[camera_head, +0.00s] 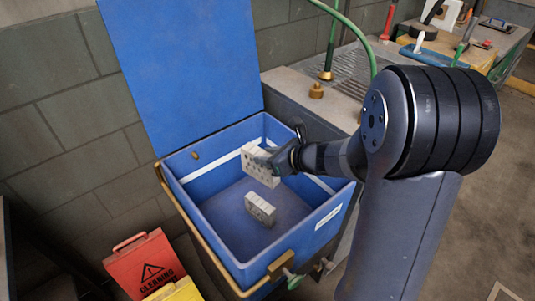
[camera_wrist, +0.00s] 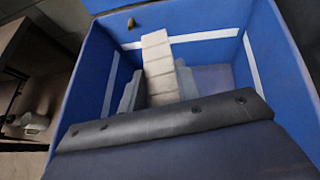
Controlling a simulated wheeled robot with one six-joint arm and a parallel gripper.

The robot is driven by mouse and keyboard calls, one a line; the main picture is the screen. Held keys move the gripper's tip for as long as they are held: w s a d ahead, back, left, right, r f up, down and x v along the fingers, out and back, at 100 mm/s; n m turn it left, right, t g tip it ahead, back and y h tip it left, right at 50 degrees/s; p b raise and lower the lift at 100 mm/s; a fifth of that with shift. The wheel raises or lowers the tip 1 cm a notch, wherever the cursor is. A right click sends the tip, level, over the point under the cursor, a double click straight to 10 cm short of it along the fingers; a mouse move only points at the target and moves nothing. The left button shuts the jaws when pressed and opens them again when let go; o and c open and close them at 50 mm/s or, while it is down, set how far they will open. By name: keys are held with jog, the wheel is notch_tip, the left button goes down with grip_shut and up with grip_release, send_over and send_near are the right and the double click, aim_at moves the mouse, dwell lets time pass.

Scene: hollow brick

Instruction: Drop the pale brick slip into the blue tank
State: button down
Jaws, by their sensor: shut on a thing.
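The blue tank (camera_head: 328,219) stands with its lid (camera_head: 185,70) raised against the wall. My gripper (camera_head: 276,160) is over the tank's opening and shut on a pale, holed brick slip (camera_head: 259,168), apparently above the floor. In the wrist view the pale brick slip (camera_wrist: 158,52) sticks out beyond my gripper (camera_wrist: 158,88), with one grey finger on each side. Its near end is partly hidden by the gripper body. A second greyish holed brick (camera_head: 260,209) rests inside the tank, on its floor.
A red sign (camera_head: 145,262) and a yellow one (camera_head: 178,291) stand at the tank's front left. A bench with a green hose (camera_head: 350,25) lies behind and right. The tank's walls (camera_wrist: 282,75) surround the brick slip in the wrist view.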

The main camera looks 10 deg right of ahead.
jog(key=shift+f, duration=0.2)
jog(key=c, duration=0.9)
grip_release()
jog(key=shift+c, duration=0.2)
jog(key=p+v, duration=0.1)
jog(key=v, duration=0.9)
jog(key=shift+s+d+r+p, duration=0.15)
jog(key=shift+s+d+p, duration=0.1)
jog(key=shift+p, duration=0.1)
jog(key=b+x, duration=0.1)
jog(key=x, duration=1)
jog(key=shift+a+r, duration=0.1)
jog(key=shift+r, duration=0.05)
notch_tip(320, 180, up, 3)
jog(key=shift+f+p, duration=0.1)
jog(key=shift+p, duration=0.8)
jog(key=shift+r+p, duration=0.8)
jog(key=shift+r, duration=0.1)
